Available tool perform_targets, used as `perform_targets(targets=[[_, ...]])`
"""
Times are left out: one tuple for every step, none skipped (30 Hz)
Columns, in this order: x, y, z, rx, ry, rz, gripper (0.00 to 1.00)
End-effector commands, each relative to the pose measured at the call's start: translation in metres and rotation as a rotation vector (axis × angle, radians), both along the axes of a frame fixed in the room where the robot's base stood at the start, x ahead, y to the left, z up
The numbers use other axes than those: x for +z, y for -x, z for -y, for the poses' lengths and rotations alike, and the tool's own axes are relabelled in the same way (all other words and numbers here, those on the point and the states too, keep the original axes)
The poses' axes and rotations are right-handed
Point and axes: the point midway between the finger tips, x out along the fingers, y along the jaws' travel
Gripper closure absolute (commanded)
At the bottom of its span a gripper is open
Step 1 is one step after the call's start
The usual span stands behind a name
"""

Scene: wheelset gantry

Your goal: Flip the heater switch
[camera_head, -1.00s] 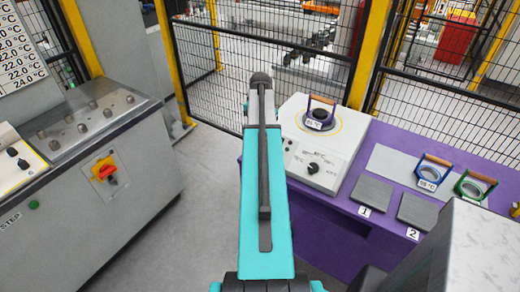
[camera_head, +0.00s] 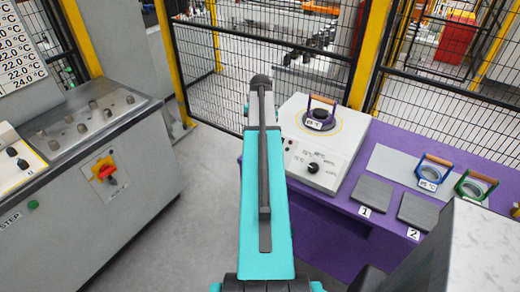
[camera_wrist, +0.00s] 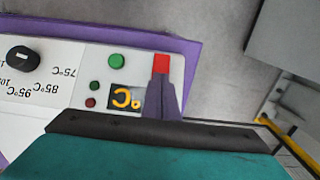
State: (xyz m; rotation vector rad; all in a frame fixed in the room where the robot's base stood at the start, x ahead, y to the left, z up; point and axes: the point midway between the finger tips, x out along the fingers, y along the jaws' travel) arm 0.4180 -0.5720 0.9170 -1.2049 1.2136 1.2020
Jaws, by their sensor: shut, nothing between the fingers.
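The heater is a white box (camera_head: 322,145) on the purple table in the head view. My gripper (camera_wrist: 162,82) is shut and empty. Its dark fingertips overlap the lower edge of the red switch in the picture; I cannot tell whether they touch it. The fingers cover part of the display. In the head view my arm hides the gripper and the switch.
A black temperature knob (camera_wrist: 23,59) is on the same panel. Two grey pads (camera_head: 372,194) and two more handled rings (camera_head: 433,171) are on the right. A control cabinet (camera_head: 90,170) stands left, with floor between.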

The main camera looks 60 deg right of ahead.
Motion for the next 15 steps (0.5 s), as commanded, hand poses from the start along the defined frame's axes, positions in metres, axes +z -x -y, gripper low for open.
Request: perform_targets(targets=[[-0.0014,0.0001,-0.0005,0.000,-0.002,0.000,1.00],[-0.0018,0.0001,-0.0005,0.000,-0.002,0.000,1.00],[-0.0023,0.0001,-0.0006,0.000,-0.002,-0.001,1.00],[-0.0027,0.0002,-0.0007,0.000,-0.002,-0.001,1.00],[-0.0031,0.0001,-0.0008,0.000,-0.003,-0.001,1.00],[-0.0036,0.0002,-0.0009,0.000,-0.003,-0.001,1.00],[-0.0034,0.0002,-0.0010,0.000,-0.003,-0.001,1.00],[-0.0033,0.0002,-0.0012,0.000,-0.004,-0.001,1.00],[-0.0030,0.0002,-0.0014,0.000,-0.004,-0.001,1.00],[-0.0025,0.0003,-0.0015,0.000,-0.005,-0.001,1.00],[-0.0018,0.0003,-0.0016,0.000,-0.005,-0.002,1.00],[-0.0004,0.0004,-0.0018,0.000,-0.006,-0.002,1.00],[0.0009,0.0004,-0.0019,0.000,-0.006,-0.002,1.00],[0.0024,0.0004,-0.0019,0.000,-0.006,-0.002,1.00],[0.0047,0.0004,-0.0017,0.000,-0.005,-0.002,1.00]])
